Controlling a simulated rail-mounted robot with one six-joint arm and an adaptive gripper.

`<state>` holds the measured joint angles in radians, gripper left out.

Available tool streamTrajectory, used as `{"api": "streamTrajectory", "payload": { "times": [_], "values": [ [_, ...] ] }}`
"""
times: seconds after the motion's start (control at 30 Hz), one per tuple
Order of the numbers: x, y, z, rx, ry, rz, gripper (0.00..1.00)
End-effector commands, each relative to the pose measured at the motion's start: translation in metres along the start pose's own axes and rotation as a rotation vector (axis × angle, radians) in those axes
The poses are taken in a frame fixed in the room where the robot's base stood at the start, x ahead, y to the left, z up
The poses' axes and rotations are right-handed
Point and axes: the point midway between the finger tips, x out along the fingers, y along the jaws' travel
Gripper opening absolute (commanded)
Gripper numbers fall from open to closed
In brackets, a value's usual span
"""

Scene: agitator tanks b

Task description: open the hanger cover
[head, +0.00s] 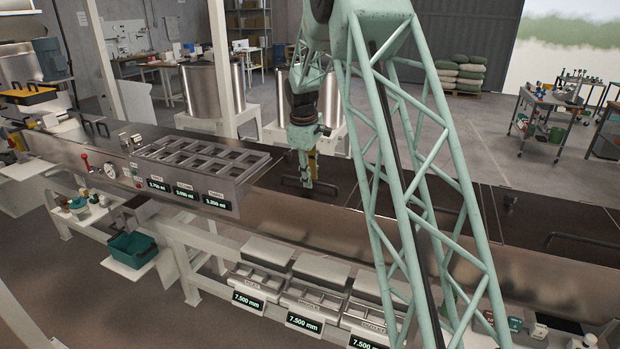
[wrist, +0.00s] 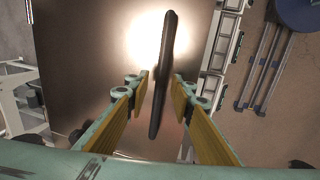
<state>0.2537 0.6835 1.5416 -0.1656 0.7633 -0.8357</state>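A dark brown cover panel (head: 345,185) lies flat and closed on the long metal tank bench; I cannot tell from any label whether it is the hanger cover. A dark bar handle (head: 292,182) stands on it. My gripper (head: 306,180) points down at this handle, which its fingers partly hide. In the wrist view the handle (wrist: 165,75) runs lengthwise between the two yellow-padded fingers of my gripper (wrist: 162,80). The fingers are open, with a gap on each side of the bar. The panel (wrist: 100,60) shows a bright glare behind the handle.
A raised rack of square compartments (head: 205,158) with small displays stands left of my gripper. Another handle (head: 585,240) is on a panel farther right. Sample trays with displays (head: 265,280) line the bench's front. Steel drums (head: 213,90) stand behind.

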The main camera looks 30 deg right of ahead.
Motion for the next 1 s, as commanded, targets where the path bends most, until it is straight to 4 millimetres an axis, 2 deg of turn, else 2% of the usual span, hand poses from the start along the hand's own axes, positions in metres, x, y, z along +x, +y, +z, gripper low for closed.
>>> {"api": "streamTrajectory", "payload": {
  "times": [0.07,0.33,0.73,1.0],
  "values": [
    [0.000,0.000,0.000,0.000,0.000,0.000,0.22],
    [0.000,0.000,0.000,0.000,0.000,0.000,0.00],
    [-0.004,0.000,-0.001,-0.003,0.000,-0.008,0.00],
    [-0.019,0.000,-0.008,-0.015,0.004,-0.044,0.00]
  ]
}}
